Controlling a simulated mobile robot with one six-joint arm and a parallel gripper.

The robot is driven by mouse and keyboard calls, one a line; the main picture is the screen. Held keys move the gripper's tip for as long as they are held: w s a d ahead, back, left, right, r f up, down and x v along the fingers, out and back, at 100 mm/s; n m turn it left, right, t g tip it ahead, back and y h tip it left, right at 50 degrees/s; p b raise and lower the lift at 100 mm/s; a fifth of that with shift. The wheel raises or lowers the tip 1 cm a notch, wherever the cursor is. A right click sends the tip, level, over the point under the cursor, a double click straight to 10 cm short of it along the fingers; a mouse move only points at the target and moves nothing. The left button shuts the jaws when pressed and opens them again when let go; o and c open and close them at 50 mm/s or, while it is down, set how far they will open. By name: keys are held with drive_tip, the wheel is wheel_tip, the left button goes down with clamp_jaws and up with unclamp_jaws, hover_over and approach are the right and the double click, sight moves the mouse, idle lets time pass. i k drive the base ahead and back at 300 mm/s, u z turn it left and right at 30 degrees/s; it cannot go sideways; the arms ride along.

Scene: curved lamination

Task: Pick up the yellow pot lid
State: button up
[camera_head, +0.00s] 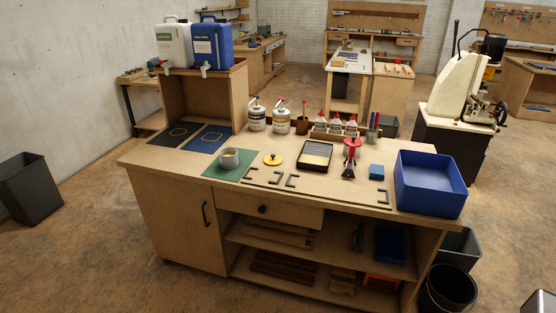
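The yellow pot lid (272,159) is a small flat disc with a dark knob. The lid looks apart from the pot. My gripper is not in view.
A black tray (314,156) and a red-topped tool (350,157) stand right of the lid. Dark corner brackets (292,181) lie in front. Cans (279,122) and bottles (335,126) line the back. A blue bin (430,185) occupies the right end. Floor before the bench looks clear.

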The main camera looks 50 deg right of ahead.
sight(273, 160)
drive_tip(key=u, duration=0.1)
drive_tip(key=i, duration=0.95)
drive_tip(key=z, duration=0.05)
